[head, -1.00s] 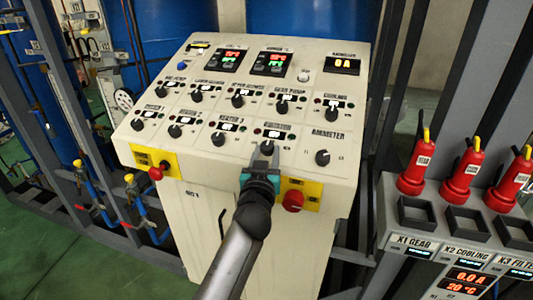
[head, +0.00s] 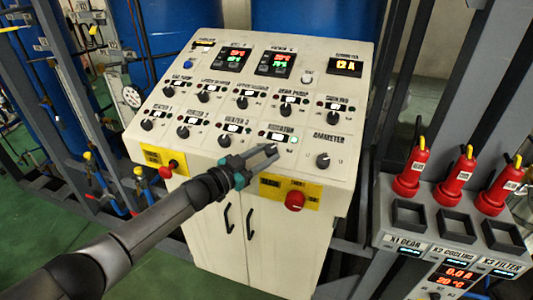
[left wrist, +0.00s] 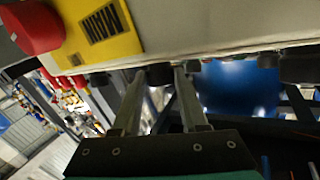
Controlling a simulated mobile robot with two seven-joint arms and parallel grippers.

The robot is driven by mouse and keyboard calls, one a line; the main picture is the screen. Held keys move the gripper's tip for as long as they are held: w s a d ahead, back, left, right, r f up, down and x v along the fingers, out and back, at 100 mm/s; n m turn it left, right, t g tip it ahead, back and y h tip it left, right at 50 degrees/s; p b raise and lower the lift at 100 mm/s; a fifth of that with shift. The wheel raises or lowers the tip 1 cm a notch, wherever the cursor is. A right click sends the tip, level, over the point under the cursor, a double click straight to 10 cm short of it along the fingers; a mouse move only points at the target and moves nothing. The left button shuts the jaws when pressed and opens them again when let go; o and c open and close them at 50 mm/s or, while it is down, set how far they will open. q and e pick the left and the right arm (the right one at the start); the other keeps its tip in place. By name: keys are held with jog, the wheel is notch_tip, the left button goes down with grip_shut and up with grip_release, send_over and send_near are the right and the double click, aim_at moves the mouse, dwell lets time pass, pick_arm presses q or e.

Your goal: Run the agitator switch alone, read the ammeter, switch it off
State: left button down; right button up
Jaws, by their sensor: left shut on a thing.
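The white control panel (head: 190,140) has several black knobs. My left gripper (head: 270,152) is shut on the agitator knob, below the agitator label (head: 279,132), and hides most of it in the head view. In the left wrist view my fingers (left wrist: 160,85) stand on either side of a dark knob (left wrist: 159,74). The lamp (head: 295,140) right of the agitator label is bright green. The ammeter display (head: 346,68) at the top right appears to read 12 A. The ammeter selector knob (head: 323,161) stands to the right, untouched. My right gripper is not in view.
Two red stop buttons on yellow plates (head: 294,201) sit at the panel's front edge, one close to my gripper. A rack of red plugs (head: 409,171) over empty sockets stands at the right. Grey frames and blue tanks (head: 305,18) surround the panel.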

pick_arm(q)
jog(key=m+g, duration=0.1)
jog(key=m+h+b, duration=0.1)
jog(key=g+b, duration=0.1)
jog(key=shift+w+a+m+g+h, duration=0.3)
jog(key=shift+m, duration=0.1)
jog(key=shift+r+m+g+h+b, duration=0.15)
jog(key=shift+m+g+h+b, duration=0.35)
jog(key=shift+m+g+b, duration=0.7)
jog(key=shift+c, duration=2.2)
grip_release()
jog(key=shift+d, duration=0.1)
jog(key=shift+s+a, duration=0.2)
jog(key=shift+a, duration=0.35)
jog(key=v, duration=1.4)
jog(key=shift+s, duration=0.15)
